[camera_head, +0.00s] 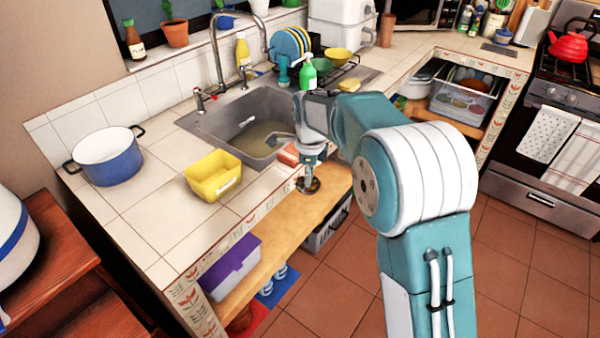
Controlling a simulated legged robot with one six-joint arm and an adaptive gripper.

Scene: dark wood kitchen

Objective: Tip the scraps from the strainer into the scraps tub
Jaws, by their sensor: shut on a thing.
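My arm reaches over the counter's front edge, with its wrist pointing down. My gripper (309,179) is at its lower end, small and partly unclear. It is shut on what looks like the strainer (309,187), a small dark round piece just below it, seen against the wooden shelf. Scraps inside the strainer are too small to make out. A yellow tub (212,177) with a pale label, likely the scraps tub, stands on the tiled counter left of my gripper. The label is too small to read.
The sink (240,125) with a tall tap lies behind the yellow tub. A blue pot (106,158) stands at the left. A green bottle (308,76) and dish rack are behind my arm. A purple box (231,266) sits on the shelf below. Counter left of the tub is clear.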

